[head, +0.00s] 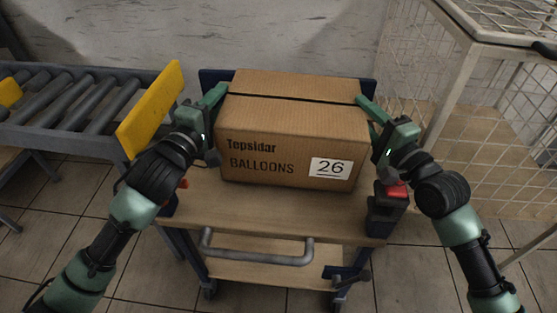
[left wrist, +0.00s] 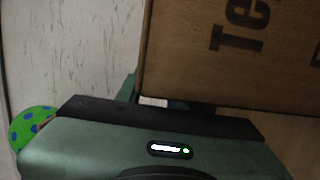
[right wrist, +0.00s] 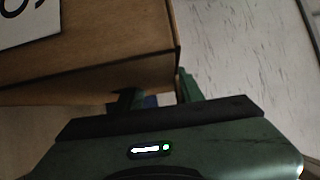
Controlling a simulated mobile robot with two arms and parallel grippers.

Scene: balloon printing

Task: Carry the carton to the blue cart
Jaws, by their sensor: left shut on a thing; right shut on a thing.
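The brown carton (head: 292,130), printed "Tepsidar BALLOONS" with a white "26" label, is over the wooden top of the blue cart (head: 255,225) in the head view. It looks level. I cannot tell whether its underside touches the cart top. My left gripper (head: 214,98) is shut on the carton's left side, and my right gripper (head: 372,110) is shut on its right side. The carton also fills the upper right of the left wrist view (left wrist: 225,55) and the upper left of the right wrist view (right wrist: 110,45). The fingertips are partly hidden by the carton.
A roller conveyor (head: 75,110) with a yellow end plate (head: 152,108) stands at the left. A white wire cage (head: 485,120) stands close at the right. A red button box (head: 388,205) is at the cart's right front corner. A green blue-dotted ball-like thing (left wrist: 32,125) shows in the left wrist view.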

